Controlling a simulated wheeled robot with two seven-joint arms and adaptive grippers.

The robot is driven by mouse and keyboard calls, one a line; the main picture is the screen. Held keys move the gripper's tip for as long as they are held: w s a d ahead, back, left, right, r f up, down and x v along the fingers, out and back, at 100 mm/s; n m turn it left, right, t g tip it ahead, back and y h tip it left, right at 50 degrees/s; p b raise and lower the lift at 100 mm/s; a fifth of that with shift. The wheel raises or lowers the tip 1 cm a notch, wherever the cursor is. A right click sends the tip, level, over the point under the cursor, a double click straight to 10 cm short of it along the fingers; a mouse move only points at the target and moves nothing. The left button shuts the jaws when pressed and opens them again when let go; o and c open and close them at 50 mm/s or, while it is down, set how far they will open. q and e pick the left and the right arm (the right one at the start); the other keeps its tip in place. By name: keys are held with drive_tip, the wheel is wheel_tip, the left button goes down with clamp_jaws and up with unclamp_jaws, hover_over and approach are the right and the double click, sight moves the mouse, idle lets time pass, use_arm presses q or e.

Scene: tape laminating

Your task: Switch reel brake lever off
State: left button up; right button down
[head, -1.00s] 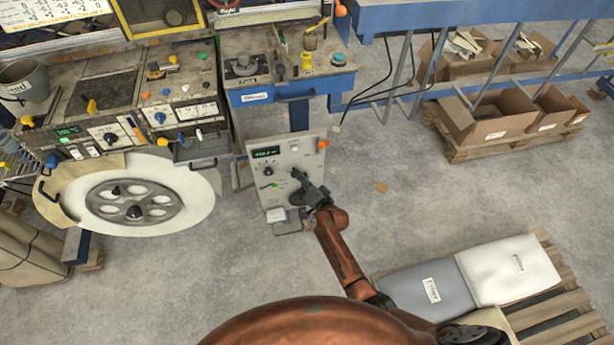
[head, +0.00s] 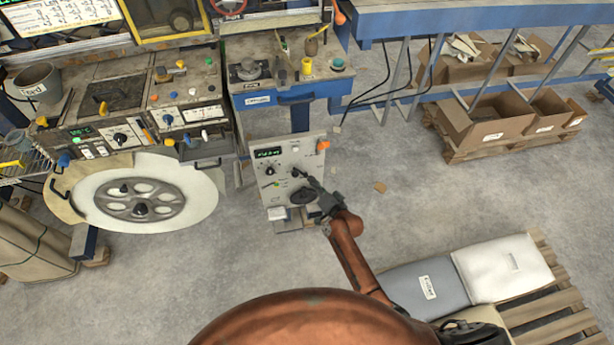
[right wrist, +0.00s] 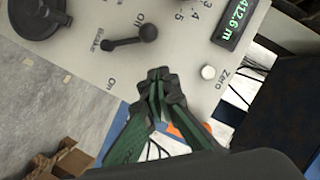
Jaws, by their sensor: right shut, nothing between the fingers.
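The brake lever (right wrist: 130,40) is a black bar with a ball knob on a pale control panel, beside the printed word "Brake". In the right wrist view its knob points right and slightly up from its pivot. The panel (head: 286,150) stands upright at the middle of the head view. My right gripper (right wrist: 158,76) is shut and empty, just below the knob in the wrist view, with a small gap showing between them. In the head view the gripper (head: 311,183) is at the panel's right side. My left gripper is not in view.
A white Zero button (right wrist: 208,72) and a green display (right wrist: 232,22) lie near the lever. A dark round knob (right wrist: 38,16) is at upper left. A large reel (head: 205,200) stands left of the panel. Open grey floor (head: 400,225) lies to the right.

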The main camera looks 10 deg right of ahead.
drive_tip(key=p+v, duration=0.1)
drive_tip(key=v, duration=0.4)
drive_tip(key=shift+s+r, duration=0.1)
drive_tip(key=shift+s, duration=0.15)
drive_tip(key=shift+d, duration=0.1)
drive_tip(key=s+d+f+n+g+h, duration=0.1)
drive_tip(key=s+d+f+n+g, duration=0.2)
drive_tip(key=s+f, duration=1.05)
drive_tip(key=s+d+f+g+h, duration=0.25)
drive_tip(key=s+d+f, duration=0.55)
drive_tip(key=f, duration=0.9)
drive_tip(key=s+d+f+n+g, duration=0.1)
drive_tip(key=s+f, duration=0.3)
drive_tip(key=s, duration=1.1)
drive_tip(key=s+d+f+n+g+h, duration=0.1)
drive_tip(key=s+d+f+n+g, duration=0.1)
drive_tip(key=s, duration=1.2)
drive_tip(key=s+d+f+n+g, duration=0.2)
drive_tip(key=s+f+g, duration=0.3)
drive_tip(key=s, duration=1)
wheel_tip(320, 180, down, 3)
drive_tip(key=shift+s+d+f, duration=0.1)
drive_tip(key=shift+s+d, duration=0.2)
drive_tip(key=shift+d, duration=0.45)
